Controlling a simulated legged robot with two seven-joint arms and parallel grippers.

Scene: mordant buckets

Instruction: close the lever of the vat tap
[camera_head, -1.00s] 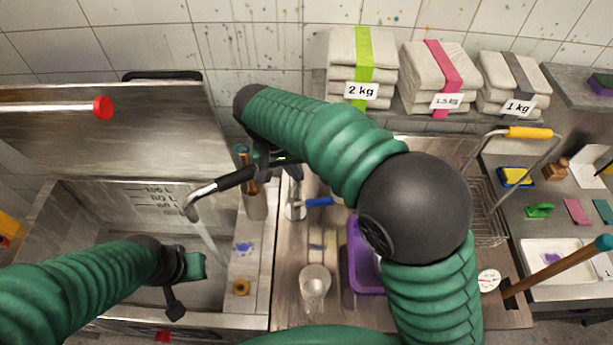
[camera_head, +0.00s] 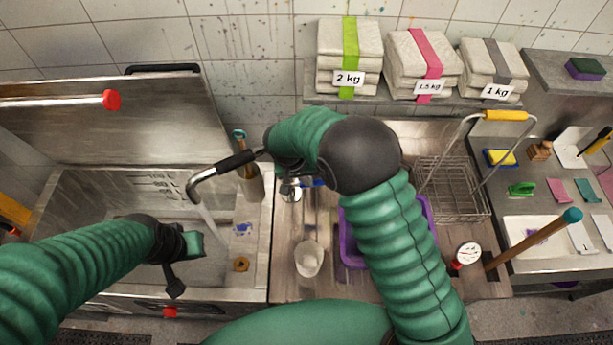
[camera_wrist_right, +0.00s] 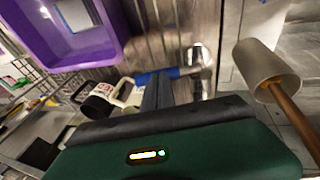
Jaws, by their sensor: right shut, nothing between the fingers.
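The vat tap has a curved metal spout with a black sleeve (camera_head: 236,162) in the head view, reaching over the vat (camera_head: 262,215). A stream of water (camera_head: 208,222) falls from it. The tap's blue lever (camera_head: 312,183) is partly hidden by my right arm; in the wrist view the blue lever (camera_wrist_right: 158,76) points left from the metal tap body (camera_wrist_right: 197,62). My right gripper (camera_wrist_right: 160,92) is shut and empty, its fingertips close to the lever; I cannot tell if they touch. My left gripper (camera_head: 180,262) hangs over the vat; its jaw state is unclear.
A holder with a wooden stick (camera_wrist_right: 262,68) stands right of the tap body in the wrist view. A purple tub (camera_head: 353,247), a clear cup (camera_head: 309,259) and a wire basket (camera_head: 455,195) stand around my right arm. The raised vat lid (camera_head: 110,135) is behind.

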